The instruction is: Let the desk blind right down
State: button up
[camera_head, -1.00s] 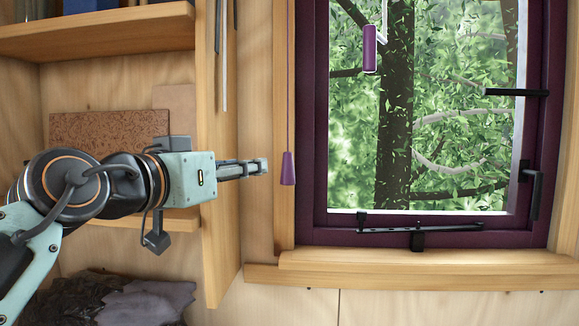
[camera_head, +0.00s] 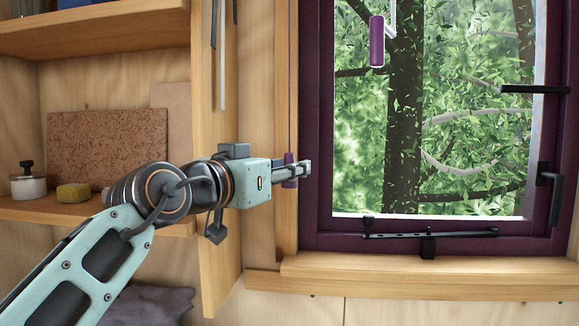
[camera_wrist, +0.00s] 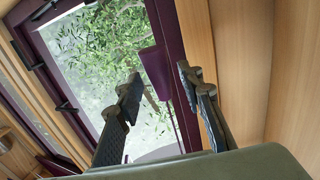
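I see no clear contact with either finger. The blind's cloth is not in view; the glass is uncovered.
The purple window frame (camera_head: 311,150) with black latch (camera_head: 549,190) and stay bar (camera_head: 430,235) is close to the right. A purple cylinder (camera_head: 377,42) hangs before the glass. A wooden shelf unit (camera_head: 215,230) holding a jar (camera_head: 28,183) and sponge (camera_head: 73,193) stands left.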

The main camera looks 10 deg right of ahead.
jog(key=shift+w+d, duration=0.45)
jog(key=shift+w, duration=0.05)
grip_shut()
